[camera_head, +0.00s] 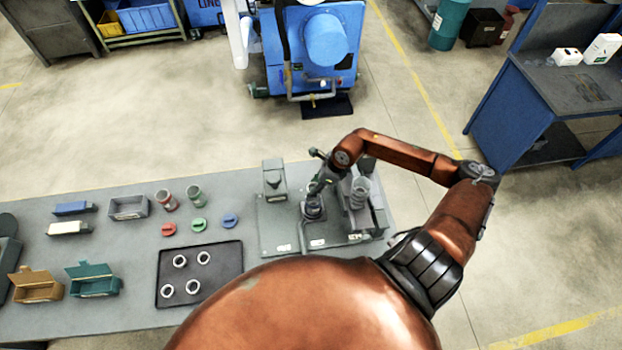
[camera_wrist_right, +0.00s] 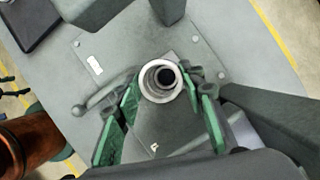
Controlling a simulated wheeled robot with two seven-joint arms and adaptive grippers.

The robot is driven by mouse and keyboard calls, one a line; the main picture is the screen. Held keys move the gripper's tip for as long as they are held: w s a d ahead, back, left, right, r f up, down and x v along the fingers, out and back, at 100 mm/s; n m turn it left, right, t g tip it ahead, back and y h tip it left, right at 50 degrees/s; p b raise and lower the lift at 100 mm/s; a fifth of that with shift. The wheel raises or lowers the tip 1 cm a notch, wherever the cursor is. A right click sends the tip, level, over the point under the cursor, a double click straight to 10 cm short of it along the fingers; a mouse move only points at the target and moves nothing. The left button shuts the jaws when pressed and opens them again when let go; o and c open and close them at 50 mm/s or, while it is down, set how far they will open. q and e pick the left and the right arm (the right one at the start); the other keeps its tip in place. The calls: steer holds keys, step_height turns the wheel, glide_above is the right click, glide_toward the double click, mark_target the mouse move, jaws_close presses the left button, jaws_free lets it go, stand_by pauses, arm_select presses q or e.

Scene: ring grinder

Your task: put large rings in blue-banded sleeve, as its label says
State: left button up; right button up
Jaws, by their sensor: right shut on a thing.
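My right gripper (camera_head: 314,191) is over the grinder fixture (camera_head: 279,239) at the right end of the table. In the right wrist view, its green-padded fingers (camera_wrist_right: 160,97) are shut on a round, hollow metal ring (camera_wrist_right: 146,86), seen from above with a dark hole. Several pale rings, one of them the near left ring (camera_head: 167,291), lie on the black tray (camera_head: 232,271). A red-banded sleeve (camera_head: 166,200) and a green-banded sleeve (camera_head: 195,196) stand behind it. I cannot make out a blue band on any sleeve. My left gripper is out of view.
Red (camera_head: 169,229), green (camera_head: 199,225) and blue (camera_head: 230,221) lids lie behind the tray. A grey bin (camera_head: 128,208) and brown (camera_head: 38,284) and teal (camera_head: 93,279) open boxes stand left. A grey block with a cylinder (camera_head: 360,191) is close right of the gripper.

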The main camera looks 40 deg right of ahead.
arm_select(q)
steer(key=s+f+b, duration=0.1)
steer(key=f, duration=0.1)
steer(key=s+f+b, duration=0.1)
steer(key=b, duration=0.1)
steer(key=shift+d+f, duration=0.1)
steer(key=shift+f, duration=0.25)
arm_select(e)
step_height(320, 180, down, 6)
steer(key=shift+r, duration=0.2)
arm_select(q)
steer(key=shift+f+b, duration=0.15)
steer(key=shift+b, duration=0.25)
arm_select(e)
steer(key=shift+a+r, duration=0.1)
stand_by(0.3)
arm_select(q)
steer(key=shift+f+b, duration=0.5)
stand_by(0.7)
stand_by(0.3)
arm_select(e)
steer(key=o, duration=1.3)
steer(key=shift+o, duration=0.2)
